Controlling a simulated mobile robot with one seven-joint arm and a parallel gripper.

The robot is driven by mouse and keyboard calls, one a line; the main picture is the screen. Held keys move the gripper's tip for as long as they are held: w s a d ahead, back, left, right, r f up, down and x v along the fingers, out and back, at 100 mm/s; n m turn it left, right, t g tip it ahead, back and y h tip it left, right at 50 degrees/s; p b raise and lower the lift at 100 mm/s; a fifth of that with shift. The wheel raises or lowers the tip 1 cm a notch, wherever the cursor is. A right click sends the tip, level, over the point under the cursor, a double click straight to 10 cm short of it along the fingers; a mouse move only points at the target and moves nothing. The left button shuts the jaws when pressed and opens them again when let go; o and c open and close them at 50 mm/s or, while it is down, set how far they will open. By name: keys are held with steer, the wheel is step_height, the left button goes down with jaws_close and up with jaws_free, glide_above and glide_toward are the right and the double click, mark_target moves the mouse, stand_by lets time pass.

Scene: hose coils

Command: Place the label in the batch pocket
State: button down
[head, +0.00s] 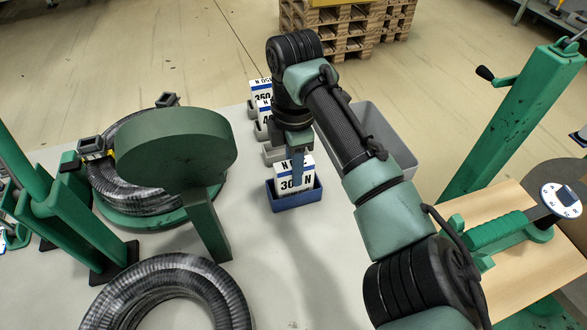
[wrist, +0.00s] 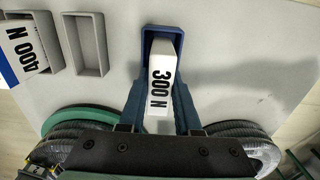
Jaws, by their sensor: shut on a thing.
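The white label (head: 286,184) marked 300 N has a blue top band and is upright in the head view. It also shows in the wrist view (wrist: 162,90). My gripper (head: 297,160) is shut on it from above, with one finger on each side in the wrist view. The blue batch pocket (head: 296,203) is an open box on the grey table. The label's lower end is at the pocket's opening, behind its front wall. I cannot tell whether it rests on the floor of the pocket. The pocket's far rim shows in the wrist view (wrist: 162,29).
Grey pockets holding 350 and 400 N labels (head: 263,107) stand behind, with an empty grey pocket (wrist: 86,45) beside the blue one. Hose coils (head: 165,290) and a green stand (head: 178,150) are left. A grey bin (head: 385,135) is right.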

steer(key=shift+f, duration=0.35)
steer(key=shift+f, duration=0.1)
steer(key=c, duration=0.6)
jaws_free()
step_height(320, 180, up, 12)
steer(key=p, duration=0.2)
steer(key=shift+a, duration=0.1)
